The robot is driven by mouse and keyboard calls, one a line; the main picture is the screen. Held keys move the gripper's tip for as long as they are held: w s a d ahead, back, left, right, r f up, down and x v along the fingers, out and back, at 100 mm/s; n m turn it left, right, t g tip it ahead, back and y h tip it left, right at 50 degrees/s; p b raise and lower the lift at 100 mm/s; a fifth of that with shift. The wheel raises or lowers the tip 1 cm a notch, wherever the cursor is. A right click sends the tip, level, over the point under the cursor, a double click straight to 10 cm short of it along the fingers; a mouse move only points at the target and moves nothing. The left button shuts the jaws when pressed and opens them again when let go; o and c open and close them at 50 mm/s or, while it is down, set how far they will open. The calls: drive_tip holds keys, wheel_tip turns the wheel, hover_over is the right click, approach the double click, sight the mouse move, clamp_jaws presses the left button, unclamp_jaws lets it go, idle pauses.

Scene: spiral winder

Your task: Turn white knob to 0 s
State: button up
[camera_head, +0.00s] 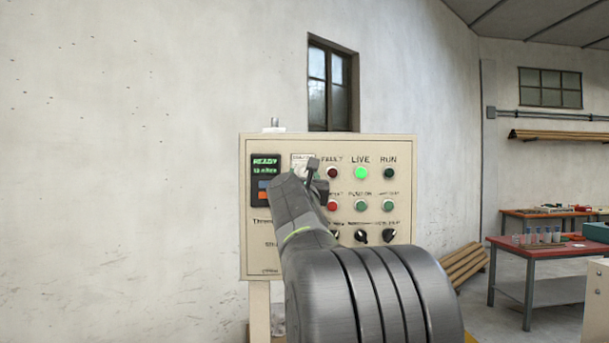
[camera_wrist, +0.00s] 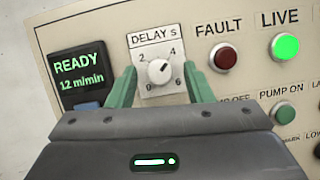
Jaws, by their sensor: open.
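The white knob (camera_wrist: 159,71) sits on a white plate (camera_wrist: 155,45) labelled "DELAY s", marked 2, 4, 6 and a partly covered 0 at lower left. Its dark mark appears to point to the upper right, toward 4. My gripper (camera_wrist: 159,78) is open, with one green finger on each side of the knob and gaps visible between. Finger contact with the plate cannot be told. In the head view, my gripper (camera_head: 313,178) is in front of the panel and hides the knob; only the plate's top (camera_head: 302,158) shows clearly.
The beige panel (camera_head: 262,240) has a display (camera_wrist: 77,71) reading READY, 12 m/min. A dark red FAULT lamp (camera_wrist: 223,56) and a lit green LIVE lamp (camera_wrist: 285,46) are right of the knob. Several buttons and black knobs lie below. A red table (camera_head: 548,249) stands far right.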

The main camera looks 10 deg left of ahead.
drive_tip(key=c, duration=1)
drive_tip(key=shift+d+f+n+b, duration=0.1)
drive_tip(key=shift+n+b, duration=0.3)
drive_tip(key=shift+b, duration=0.05)
